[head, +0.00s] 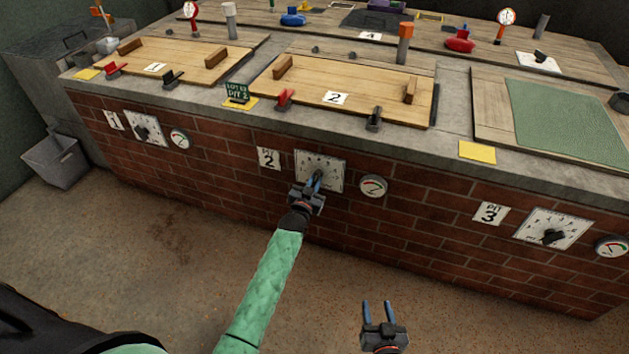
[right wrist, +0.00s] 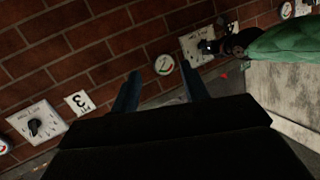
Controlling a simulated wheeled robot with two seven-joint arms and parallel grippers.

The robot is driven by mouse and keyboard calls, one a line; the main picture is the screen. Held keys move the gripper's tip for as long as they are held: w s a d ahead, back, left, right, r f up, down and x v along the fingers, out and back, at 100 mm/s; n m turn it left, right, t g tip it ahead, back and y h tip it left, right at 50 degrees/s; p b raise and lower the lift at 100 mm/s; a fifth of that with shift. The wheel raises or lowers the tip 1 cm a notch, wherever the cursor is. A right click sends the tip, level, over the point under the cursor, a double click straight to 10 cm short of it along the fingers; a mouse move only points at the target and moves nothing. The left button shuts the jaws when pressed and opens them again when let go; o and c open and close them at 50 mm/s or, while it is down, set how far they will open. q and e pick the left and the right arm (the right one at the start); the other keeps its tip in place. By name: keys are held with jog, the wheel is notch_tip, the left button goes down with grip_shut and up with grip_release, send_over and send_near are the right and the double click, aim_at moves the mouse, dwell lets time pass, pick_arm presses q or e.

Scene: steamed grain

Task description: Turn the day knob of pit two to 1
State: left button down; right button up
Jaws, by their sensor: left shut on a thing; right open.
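The day dial plate of pit two (head: 330,165) is a white square with marks on the brick front, right of the "PIT 2" sign (head: 268,158). My left gripper (head: 316,183) reaches it and is shut on the day knob, which its fingers mostly hide. Which number the knob points to cannot be read. The dial plate also shows in the right wrist view (right wrist: 192,47), partly behind my left arm. My right gripper (head: 377,312) is open and empty, low in front of the wall; its fingers show in the right wrist view (right wrist: 157,92).
A round gauge (head: 373,186) sits just right of the pit two dial. Pit one's dial (head: 148,128) is to the left, pit three's dial (head: 553,229) to the right. A grey bin (head: 55,160) stands on the floor at left. The floor before the wall is clear.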

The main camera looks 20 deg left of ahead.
pick_arm(q)
jog(key=shift+r+n+p, duration=0.1)
jog(key=shift+n+p, duration=0.35)
jog(key=shift+n, duration=0.15)
jog(key=shift+n+p, duration=0.45)
jog(key=shift+n, duration=0.05)
jog(key=shift+n+p, duration=1)
jog(key=shift+n, duration=0.4)
jog(key=n+p, duration=0.1)
jog(key=n, duration=0.3)
jog(key=shift+a+n, duration=0.1)
jog(key=shift+n, duration=0.2)
jog(key=n, duration=0.4)
jog(key=shift+n+p, duration=0.3)
jog(key=shift+p, duration=0.1)
jog(key=n, duration=0.5)
jog(key=shift+f+n+b, duration=0.25)
jog(key=shift+n+b, duration=0.15)
pick_arm(e)
jog(key=s+d+f+g+h, duration=0.1)
jog(key=s+f+g, duration=0.6)
jog(key=s+f, duration=0.5)
notch_tip(320, 180, down, 2)
jog(key=shift+s+d+f, duration=0.2)
jog(key=shift+s, duration=0.1)
